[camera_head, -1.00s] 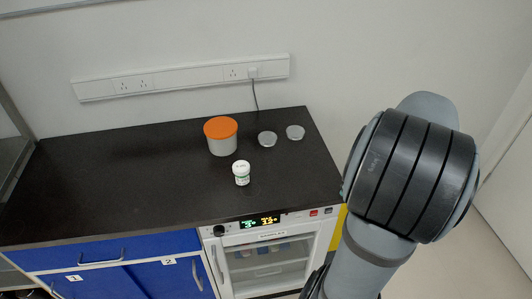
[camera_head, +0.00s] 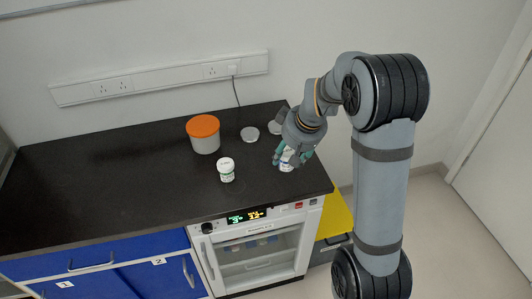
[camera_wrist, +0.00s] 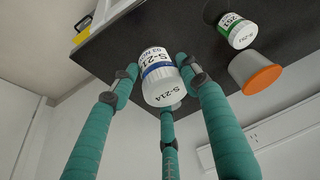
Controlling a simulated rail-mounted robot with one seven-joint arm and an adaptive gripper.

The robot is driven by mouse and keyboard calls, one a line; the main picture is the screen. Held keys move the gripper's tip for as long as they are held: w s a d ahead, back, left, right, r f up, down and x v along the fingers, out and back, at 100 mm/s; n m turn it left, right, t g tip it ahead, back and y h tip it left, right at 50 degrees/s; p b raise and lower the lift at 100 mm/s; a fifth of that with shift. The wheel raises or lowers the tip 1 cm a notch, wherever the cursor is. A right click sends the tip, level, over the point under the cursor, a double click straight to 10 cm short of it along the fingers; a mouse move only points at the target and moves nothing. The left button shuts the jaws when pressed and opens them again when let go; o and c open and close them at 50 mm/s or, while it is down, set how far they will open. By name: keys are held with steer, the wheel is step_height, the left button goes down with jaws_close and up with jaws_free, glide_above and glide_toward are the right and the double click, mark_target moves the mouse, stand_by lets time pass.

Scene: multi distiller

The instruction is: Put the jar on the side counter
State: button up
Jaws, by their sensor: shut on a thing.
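The jar (camera_head: 287,162), white with a blue-banded label, is in my gripper (camera_head: 295,150) at the right end of the dark side counter (camera_head: 130,190). In the wrist view, the three teal fingers of my gripper (camera_wrist: 160,85) close around the jar (camera_wrist: 157,72), whose white cap reads S-214. I cannot tell whether its base touches the counter. A second white jar (camera_head: 226,170) with a green label stands upright to its left, apart from it. It also shows in the wrist view (camera_wrist: 236,30).
A grey tub with an orange lid (camera_head: 204,134) stands behind the second jar. Round silver discs (camera_head: 250,133) lie near the back right, one partly hidden by my gripper. The counter's left half is clear. A glass-fronted appliance (camera_head: 255,255) sits below its front edge.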

steer(key=w+a+f+p, duration=0.1)
steer(key=w, duration=0.1)
steer(key=w+a+f+p, duration=0.1)
steer(key=w+f, duration=0.1)
steer(key=w, duration=0.1)
steer(key=w+a+f, duration=0.1)
steer(key=w+f, duration=0.1)
steer(key=shift+w+a+p, duration=0.3)
steer(key=shift+a+p, duration=0.05)
steer(key=shift+p, duration=0.05)
steer(key=shift+f+p, duration=0.3)
steer(key=shift+f, duration=1.75)
steer(key=shift+f, duration=0.2)
steer(key=o, duration=1.2)
steer(key=shift+r, duration=0.1)
steer(key=shift+r, duration=0.1)
steer(key=shift+r, duration=0.25)
steer(key=b+v, duration=0.1)
steer(key=v, duration=1)
steer(key=shift+r, duration=0.2)
